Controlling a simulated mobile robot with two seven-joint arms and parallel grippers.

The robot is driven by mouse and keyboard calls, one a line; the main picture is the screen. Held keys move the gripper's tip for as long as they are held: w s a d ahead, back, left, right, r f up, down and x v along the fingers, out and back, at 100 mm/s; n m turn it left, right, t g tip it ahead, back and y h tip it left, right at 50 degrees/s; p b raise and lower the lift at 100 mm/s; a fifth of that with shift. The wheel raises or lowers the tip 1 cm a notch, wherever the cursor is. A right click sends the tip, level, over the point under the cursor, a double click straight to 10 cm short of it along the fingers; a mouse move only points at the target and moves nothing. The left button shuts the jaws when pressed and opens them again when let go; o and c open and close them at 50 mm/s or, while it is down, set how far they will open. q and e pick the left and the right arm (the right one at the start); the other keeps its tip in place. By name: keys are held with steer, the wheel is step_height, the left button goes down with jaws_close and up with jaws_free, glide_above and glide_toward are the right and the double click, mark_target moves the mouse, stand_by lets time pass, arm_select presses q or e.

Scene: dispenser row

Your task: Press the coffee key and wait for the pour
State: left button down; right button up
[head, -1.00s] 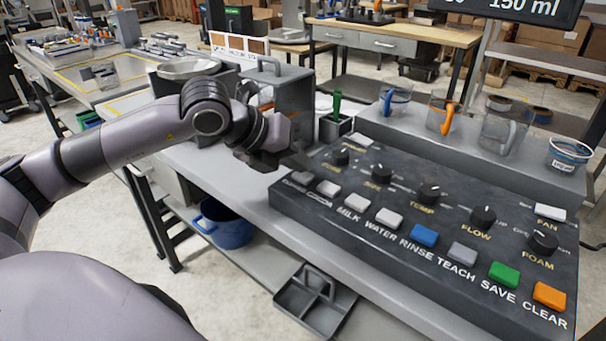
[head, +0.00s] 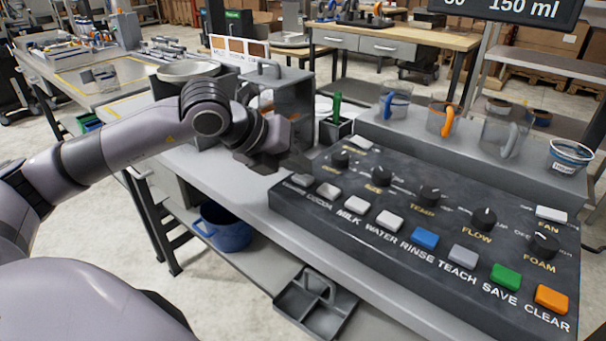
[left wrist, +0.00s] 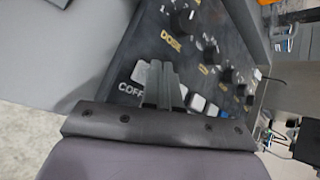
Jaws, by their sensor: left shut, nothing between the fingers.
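The dark key panel (head: 400,180) runs along the bench with a row of keys and several knobs. The grey coffee key (head: 303,180) is at its left end, just below my left gripper (head: 298,163) in the head view. In the left wrist view the coffee key (left wrist: 142,72) shows beside my shut, empty fingers (left wrist: 162,68), which cover its right edge. I cannot tell whether the fingertips touch it. The cocoa key (head: 328,190) is right of it in the head view. My right gripper is not in view.
Several clear cups, one with an orange handle (head: 443,118), stand on the raised ledge behind the panel. A display (head: 515,10) reading 150 ml hangs at top right. A grey machine (head: 288,100) stands behind my left wrist. A blue bucket (head: 225,230) is below.

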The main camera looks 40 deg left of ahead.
mark_target(297, 178)
arm_select(q)
steer(key=shift+r, duration=0.55)
steer(key=shift+r+p, duration=1.85)
steer(key=shift+r, duration=0.75)
steer(key=shift+f, duration=0.1)
